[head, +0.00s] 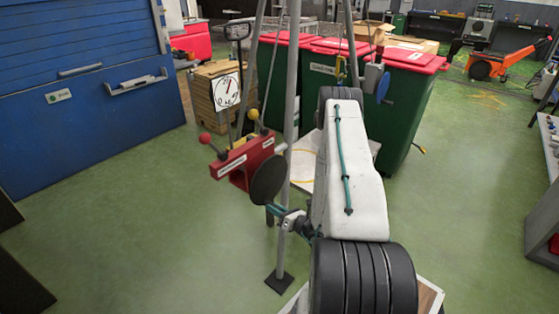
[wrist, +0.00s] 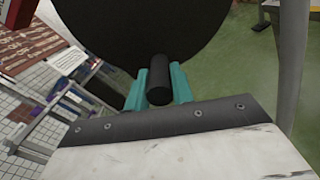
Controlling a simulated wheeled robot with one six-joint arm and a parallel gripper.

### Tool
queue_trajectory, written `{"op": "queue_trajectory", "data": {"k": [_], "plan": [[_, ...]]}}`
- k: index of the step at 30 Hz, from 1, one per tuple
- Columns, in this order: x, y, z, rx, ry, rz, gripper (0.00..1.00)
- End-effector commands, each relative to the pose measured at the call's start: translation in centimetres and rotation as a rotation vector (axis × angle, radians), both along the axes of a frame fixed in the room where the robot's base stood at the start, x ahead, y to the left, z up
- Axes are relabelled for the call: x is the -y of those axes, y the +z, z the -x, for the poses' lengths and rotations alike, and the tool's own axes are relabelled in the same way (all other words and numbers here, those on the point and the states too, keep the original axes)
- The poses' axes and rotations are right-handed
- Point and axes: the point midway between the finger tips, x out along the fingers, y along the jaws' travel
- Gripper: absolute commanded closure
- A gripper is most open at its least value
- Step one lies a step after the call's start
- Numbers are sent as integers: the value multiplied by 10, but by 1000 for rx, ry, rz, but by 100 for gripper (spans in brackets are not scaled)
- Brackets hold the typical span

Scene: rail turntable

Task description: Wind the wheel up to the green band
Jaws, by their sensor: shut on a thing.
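The wheel (head: 268,179) is a dark round disc beside the red lever box, left of my arm in the head view. In the wrist view the wheel (wrist: 150,25) fills the top as a black disc. A short black handle (wrist: 158,88) stands out from it toward my camera. My gripper (head: 277,209) has teal fingers. In the wrist view the fingers lie on both sides of the handle and are shut on it. A white dial (head: 226,92) with a needle stands behind the red box; its marks are too small to read, and I cannot make out a green band.
A red box (head: 242,166) with several ball-topped levers adjoins the wheel. A grey pole (head: 291,100) stands close to my gripper, its foot on the floor. Green bins with red lids (head: 409,100) stand behind. A blue cabinet (head: 80,100) is at left. Green floor between is free.

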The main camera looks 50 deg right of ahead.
Motion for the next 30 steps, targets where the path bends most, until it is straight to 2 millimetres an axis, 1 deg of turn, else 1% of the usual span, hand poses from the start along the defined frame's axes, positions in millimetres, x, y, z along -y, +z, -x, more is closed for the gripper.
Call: {"op": "queue_trajectory", "data": {"k": [1,9,21,30], "plan": [[-4,-1,1,-2,6,-8,100],[-5,0,1,-3,6,-20,100],[-24,15,2,-24,6,-290,100],[-25,16,2,-25,6,-319,100]]}}
